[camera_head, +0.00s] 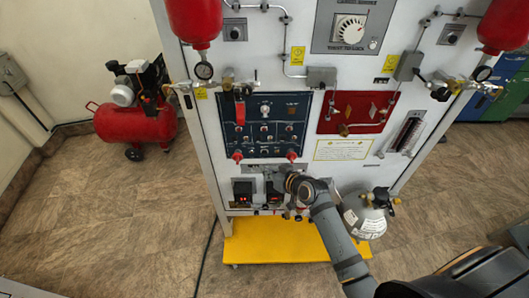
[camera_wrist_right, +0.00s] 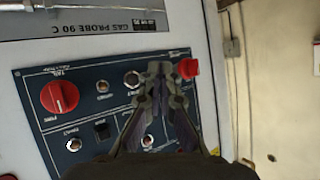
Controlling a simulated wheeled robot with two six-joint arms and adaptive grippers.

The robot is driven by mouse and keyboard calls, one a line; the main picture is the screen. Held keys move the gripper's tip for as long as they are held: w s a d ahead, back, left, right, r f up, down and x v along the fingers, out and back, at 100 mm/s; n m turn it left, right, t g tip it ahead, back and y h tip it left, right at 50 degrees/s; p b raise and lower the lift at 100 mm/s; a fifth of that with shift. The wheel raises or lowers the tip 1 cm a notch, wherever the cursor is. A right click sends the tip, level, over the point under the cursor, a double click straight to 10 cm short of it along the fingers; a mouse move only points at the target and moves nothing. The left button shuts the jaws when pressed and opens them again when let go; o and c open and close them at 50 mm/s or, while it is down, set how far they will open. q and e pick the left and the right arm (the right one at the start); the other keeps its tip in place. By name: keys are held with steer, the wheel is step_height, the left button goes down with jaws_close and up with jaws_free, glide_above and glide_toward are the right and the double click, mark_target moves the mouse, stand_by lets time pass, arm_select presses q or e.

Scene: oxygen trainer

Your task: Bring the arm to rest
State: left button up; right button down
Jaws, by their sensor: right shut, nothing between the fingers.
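My right arm (camera_head: 335,235) reaches in from the lower right of the head view to the lower front of the oxygen trainer (camera_head: 225,130). My right gripper (camera_wrist_right: 160,72) shows in the wrist view with its fingers together and nothing between them. It is in front of a dark blue panel (camera_wrist_right: 85,135), which has a large red knob (camera_wrist_right: 60,97) on the left and a smaller red knob (camera_wrist_right: 188,68) just right of the fingertips. I cannot tell whether the fingertips touch the panel. In the head view the fingers are hard to make out. My left gripper is not in view.
A grey gas cylinder (camera_head: 365,215) stands just right of my right forearm. The trainer's yellow base (camera_head: 275,243) lies below the gripper. A red compressor (camera_head: 135,125) stands at the left. Tiled floor (camera_head: 115,225) is free at the left front.

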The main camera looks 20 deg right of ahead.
stand_by(0.5)
steer(key=s+d+f+m+g+h, duration=0.15)
steer(key=s+f, duration=0.25)
steer(key=f, duration=0.5)
steer(key=s+d+f+g+h, duration=0.1)
steer(key=s+d+f, duration=0.3)
steer(key=f, duration=0.5)
steer(key=s+d+f+g+h, duration=0.1)
steer(key=s+f+g, duration=0.1)
steer(key=s+f, duration=0.5)
steer(key=s+d+f+g, duration=0.1)
steer(key=s+f+g, duration=0.1)
steer(key=s+f, duration=0.4)
steer(key=s+d+f+g+h, duration=0.1)
steer(key=s+f, duration=0.5)
steer(key=s, duration=0.8)
steer(key=s+d+f+g+h, duration=0.1)
steer(key=s+d+f+g, duration=0.1)
steer(key=s+f, duration=0.5)
steer(key=s, duration=0.3)
steer(key=shift+s+d+g, duration=0.25)
steer(key=shift+s+g, duration=0.1)
steer(key=shift+s, duration=0.05)
